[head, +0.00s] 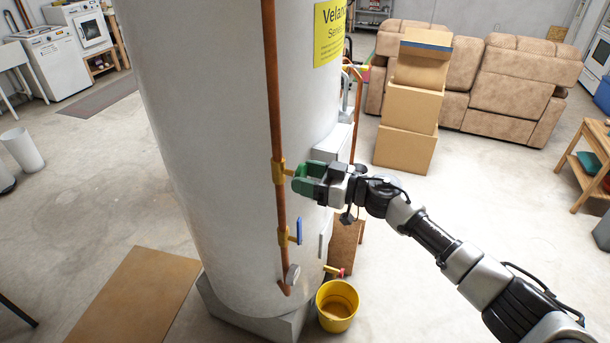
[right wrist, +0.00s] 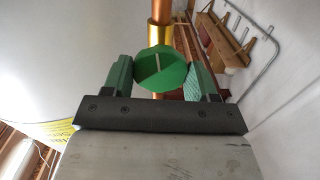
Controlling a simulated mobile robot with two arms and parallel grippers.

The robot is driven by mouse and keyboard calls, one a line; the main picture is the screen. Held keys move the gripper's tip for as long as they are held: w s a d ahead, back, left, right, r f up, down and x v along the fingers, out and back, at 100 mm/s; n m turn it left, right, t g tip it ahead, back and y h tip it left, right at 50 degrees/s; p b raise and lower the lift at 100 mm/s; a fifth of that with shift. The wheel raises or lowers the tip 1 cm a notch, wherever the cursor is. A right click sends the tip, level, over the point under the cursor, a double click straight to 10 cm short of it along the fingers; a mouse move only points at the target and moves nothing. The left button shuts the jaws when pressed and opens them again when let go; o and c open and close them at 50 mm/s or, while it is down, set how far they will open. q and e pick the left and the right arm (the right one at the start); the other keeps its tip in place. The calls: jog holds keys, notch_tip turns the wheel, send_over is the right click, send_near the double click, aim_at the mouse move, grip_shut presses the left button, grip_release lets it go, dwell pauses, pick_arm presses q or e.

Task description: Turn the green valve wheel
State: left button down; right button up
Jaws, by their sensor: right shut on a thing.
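The green valve wheel (right wrist: 161,68) shows in the right wrist view as a round disc with a pale line across it. It sits in front of a brass fitting on a copper pipe. My right gripper (right wrist: 161,78) has its green fingers on both sides of the wheel and is shut on it. In the head view my right gripper (head: 309,178) is at the brass fitting (head: 279,171) on the vertical copper pipe (head: 272,90); the wheel blends with the green fingers there. My left gripper is not in view.
The pipe runs down a large grey tank (head: 205,110). A blue-handled valve (head: 299,230) and a round gauge (head: 293,273) are below. A yellow bucket (head: 337,305) stands on the floor under a red-handled tap (head: 338,271). Cardboard boxes (head: 408,108) stand behind.

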jog(key=m, duration=0.3)
jog(key=shift+f, duration=0.1)
jog(key=o, duration=0.5)
jog(key=shift+c, duration=0.2)
jog(key=shift+d, duration=0.15)
jog(key=shift+v, duration=2.4)
